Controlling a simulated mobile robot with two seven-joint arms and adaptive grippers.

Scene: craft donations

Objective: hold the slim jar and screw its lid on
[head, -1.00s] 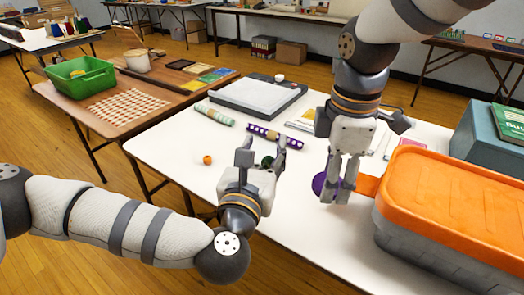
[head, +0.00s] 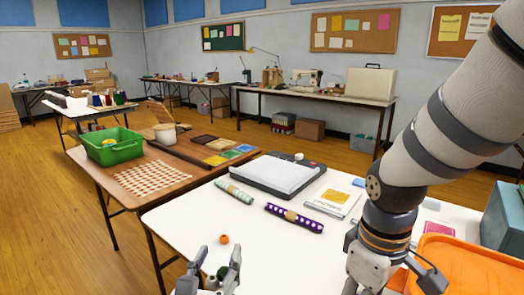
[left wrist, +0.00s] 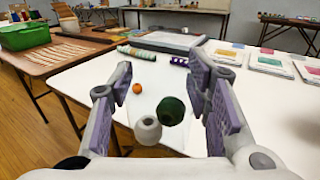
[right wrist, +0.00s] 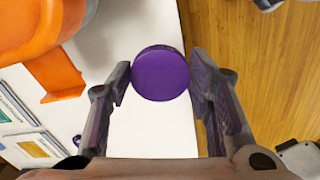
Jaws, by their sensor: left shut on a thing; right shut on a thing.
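My left gripper (head: 208,268) is at the bottom of the head view, and its fingers also show in the left wrist view (left wrist: 162,78). It is shut on the slim jar (left wrist: 157,107), which is clear and hard to see; a dark green ball and a pale grey one show in it. The jar's rim cannot be made out. My right gripper (right wrist: 160,72) is shut on a round purple lid (right wrist: 161,76), held between its fingertips in the right wrist view. In the head view that gripper is mostly below the frame. The lid and jar are apart.
An orange-lidded bin (head: 455,265) stands at the table's right. An orange ball (head: 224,239), a green patterned roll (head: 234,192), a purple dotted roll (head: 294,217) and a grey-edged pad (head: 275,174) lie on the white table (head: 185,222). The table's middle is mostly clear.

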